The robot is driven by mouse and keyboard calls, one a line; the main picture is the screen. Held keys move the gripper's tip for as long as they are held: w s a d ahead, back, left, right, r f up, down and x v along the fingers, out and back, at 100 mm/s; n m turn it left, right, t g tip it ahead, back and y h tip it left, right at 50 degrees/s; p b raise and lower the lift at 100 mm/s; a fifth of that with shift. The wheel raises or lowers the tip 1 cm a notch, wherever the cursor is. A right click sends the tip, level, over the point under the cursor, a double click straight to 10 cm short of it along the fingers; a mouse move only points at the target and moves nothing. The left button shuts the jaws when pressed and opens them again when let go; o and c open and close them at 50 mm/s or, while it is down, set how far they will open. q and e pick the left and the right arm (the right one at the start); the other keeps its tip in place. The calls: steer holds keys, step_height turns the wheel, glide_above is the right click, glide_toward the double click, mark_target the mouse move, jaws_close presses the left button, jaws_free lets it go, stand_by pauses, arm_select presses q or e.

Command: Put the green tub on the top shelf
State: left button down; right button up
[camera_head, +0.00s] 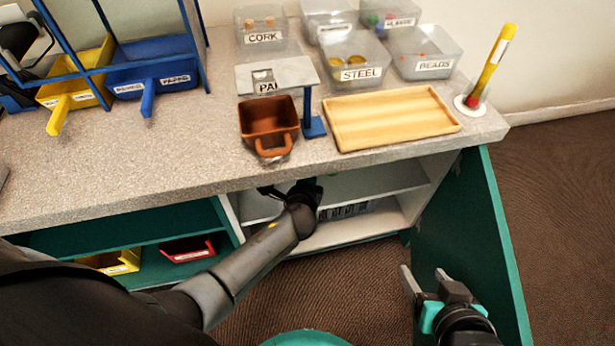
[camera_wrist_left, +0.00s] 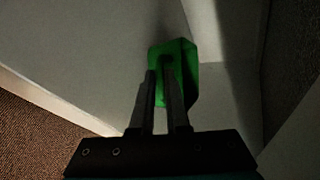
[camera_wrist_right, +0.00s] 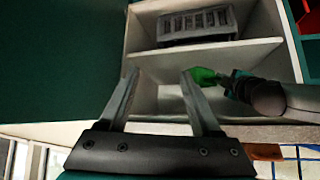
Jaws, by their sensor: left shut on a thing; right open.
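The green tub (camera_wrist_left: 186,62) shows at the tips of my left gripper (camera_wrist_left: 160,72) in the left wrist view, by a white wall and panel inside the cabinet. My left gripper is shut on it. In the head view my left arm reaches under the counter into the cabinet's upper space, above the white shelf (camera_head: 405,178). The tub (camera_wrist_right: 203,76) also shows in the right wrist view, which looks upside down. I cannot tell whether it touches the shelf. My right gripper (camera_head: 424,275) is open and empty, in front of the cabinet near the open door.
The green door (camera_head: 470,240) stands open on the right. A dark slotted crate (camera_wrist_right: 196,24) sits in the lower compartment. The counter (camera_head: 180,140) above carries a brown mug-like bin (camera_head: 268,118), a wooden tray (camera_head: 390,115) and labelled clear bins. Yellow and red bins sit low left.

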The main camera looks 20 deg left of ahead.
arm_select(q)
steer(key=shift+w+a, duration=0.2)
steer(key=shift+w, duration=0.6)
steer(key=shift+f+b, duration=0.7)
steer(key=shift+b, duration=0.05)
steer(key=shift+f+b, duration=0.5)
steer(key=shift+f, duration=0.1)
steer(key=shift+f+b, duration=0.35)
steer(key=shift+f, duration=0.1)
arm_select(e)
steer(key=w+a+r+t+y, duration=0.1)
steer(key=a+r+t+y, duration=0.1)
steer(key=a+t, duration=0.3)
steer(key=shift+w+a+r+t+y, duration=0.2)
steer(key=shift+a+t+y, duration=0.15)
steer(key=shift+t+y, duration=0.25)
arm_select(q)
steer(key=c, duration=0.9)
jaws_free()
steer(key=shift+s+r, duration=0.1)
steer(key=shift+s, duration=0.1)
arm_select(e)
steer(key=shift+g, duration=0.3)
